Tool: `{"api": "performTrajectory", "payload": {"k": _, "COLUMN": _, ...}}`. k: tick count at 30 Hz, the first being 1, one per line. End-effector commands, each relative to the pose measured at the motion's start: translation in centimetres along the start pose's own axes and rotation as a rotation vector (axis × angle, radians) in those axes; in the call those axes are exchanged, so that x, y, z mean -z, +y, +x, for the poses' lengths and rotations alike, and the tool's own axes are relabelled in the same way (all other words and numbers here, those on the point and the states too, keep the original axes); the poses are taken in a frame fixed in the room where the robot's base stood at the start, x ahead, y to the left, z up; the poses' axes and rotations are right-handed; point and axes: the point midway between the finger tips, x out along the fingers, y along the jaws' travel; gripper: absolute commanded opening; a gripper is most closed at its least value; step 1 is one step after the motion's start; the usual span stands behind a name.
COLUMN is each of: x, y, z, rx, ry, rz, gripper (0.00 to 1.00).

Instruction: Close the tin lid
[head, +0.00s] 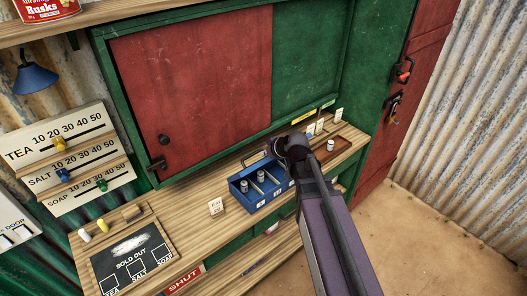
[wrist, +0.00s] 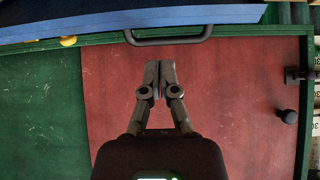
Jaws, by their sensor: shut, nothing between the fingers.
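The blue tin (head: 262,203) stands on the wooden counter and holds several grey weights, so its inside shows from above. A thin handle loop (head: 252,157) shows at its back edge. In the wrist view a blue panel (wrist: 150,20), apparently the lid, spans the top, with a dark handle (wrist: 168,41) along its edge. My gripper (wrist: 158,66) is shut and empty, its tips just below this handle in the picture; contact cannot be told. In the head view my arm covers the tin's right end and hides the fingertips.
The red sliding panel (head: 190,85) and green panel (head: 310,50) stand behind the counter (head: 165,210). A small price card (head: 216,206) is left of the tin. A brown tray (head: 343,138) lies to the right. A sold-out board (head: 130,262) lies at the left.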

Motion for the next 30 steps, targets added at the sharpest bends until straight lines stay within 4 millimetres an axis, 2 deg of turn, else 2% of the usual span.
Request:
{"api": "performTrajectory", "payload": {"k": 3, "x": 0.5, "y": 0.1, "z": -1.5, "rx": 0.000, "ry": 0.000, "rz": 0.000, "gripper": 0.00}}
{"api": "performTrajectory", "payload": {"k": 12, "x": 1.0, "y": 0.3, "z": -3.7, "rx": 0.000, "ry": 0.001, "rz": 0.001, "gripper": 0.00}}
{"api": "performTrajectory", "payload": {"k": 28, "x": 1.1, "y": 0.4, "z": -4.2, "rx": 0.000, "ry": 0.000, "rz": 0.000, "gripper": 0.00}}
{"api": "performTrajectory", "payload": {"k": 29, "x": 1.1, "y": 0.4, "z": -4.2, "rx": 0.000, "ry": 0.000, "rz": 0.000, "gripper": 0.06}}
{"api": "performTrajectory", "payload": {"k": 30, "x": 1.1, "y": 0.4, "z": -4.2, "rx": 0.000, "ry": 0.000, "rz": -0.001, "gripper": 0.18}}
